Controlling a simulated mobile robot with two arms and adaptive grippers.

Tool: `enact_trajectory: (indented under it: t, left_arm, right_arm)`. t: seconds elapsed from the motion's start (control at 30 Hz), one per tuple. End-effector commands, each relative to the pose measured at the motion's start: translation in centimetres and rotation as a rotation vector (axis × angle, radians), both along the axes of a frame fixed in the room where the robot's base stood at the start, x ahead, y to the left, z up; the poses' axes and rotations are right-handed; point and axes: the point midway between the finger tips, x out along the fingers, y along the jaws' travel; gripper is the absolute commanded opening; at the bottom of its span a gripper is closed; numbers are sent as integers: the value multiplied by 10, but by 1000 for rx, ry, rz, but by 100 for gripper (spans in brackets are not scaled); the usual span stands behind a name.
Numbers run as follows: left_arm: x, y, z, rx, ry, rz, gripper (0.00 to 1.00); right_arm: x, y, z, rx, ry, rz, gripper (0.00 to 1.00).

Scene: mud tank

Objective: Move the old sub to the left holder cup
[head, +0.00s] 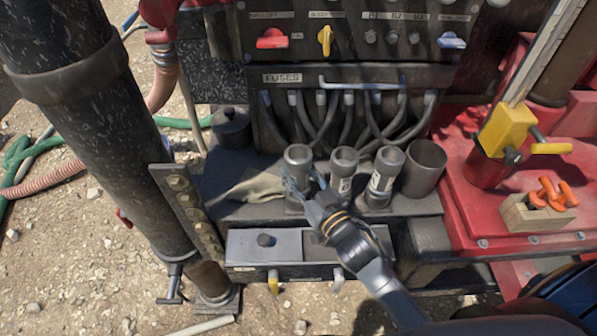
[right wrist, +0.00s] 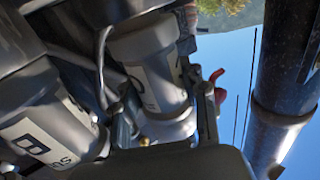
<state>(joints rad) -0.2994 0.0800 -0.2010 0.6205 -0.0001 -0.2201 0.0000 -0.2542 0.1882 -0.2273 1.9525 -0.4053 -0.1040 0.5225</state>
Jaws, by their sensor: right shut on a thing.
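Three grey cylinders stand in a row on the dark ledge below the fuse panel: left (head: 298,156), middle (head: 343,168) and right (head: 385,168). The middle and right ones carry white labels. My right gripper (head: 303,186) is shut around the left cylinder, covering part of its lower side. In the right wrist view the held cylinder (right wrist: 150,72) shows a white label between the fingers, and a neighbour with a "B" label (right wrist: 42,138) is at the left. I cannot tell which is the old sub, or whether the held one sits in a cup. My left gripper is not in view.
A wider, open dark cup (head: 424,168) stands right of the row. Cables hang behind. A rag (head: 255,188) lies left on the ledge. A small drawer unit (head: 262,246) is below. A thick black pipe (head: 110,130) stands at the left; a red deck is at the right.

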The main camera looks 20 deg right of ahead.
Motion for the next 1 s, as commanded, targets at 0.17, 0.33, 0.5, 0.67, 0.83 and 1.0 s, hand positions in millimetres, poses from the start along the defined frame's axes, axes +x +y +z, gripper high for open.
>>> enact_trajectory:
  t: [0.17, 0.33, 0.5, 0.67, 0.83, 1.0]
  left_arm:
    - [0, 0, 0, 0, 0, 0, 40]
    - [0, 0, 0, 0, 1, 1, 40]
    - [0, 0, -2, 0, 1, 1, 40]
    - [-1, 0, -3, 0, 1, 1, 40]
    - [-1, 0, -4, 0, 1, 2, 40]
    - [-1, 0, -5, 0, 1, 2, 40]
  right_arm:
    - [1, 1, 5, 3, -12, 2, 0]
    - [1, 1, 4, 3, -12, 2, 0]
    - [1, 1, 2, 4, -11, 2, 0]
    - [1, 1, -1, 4, -11, 2, 0]
    - [1, 1, -4, 4, -12, 2, 0]
    - [1, 1, -6, 4, -11, 2, 0]
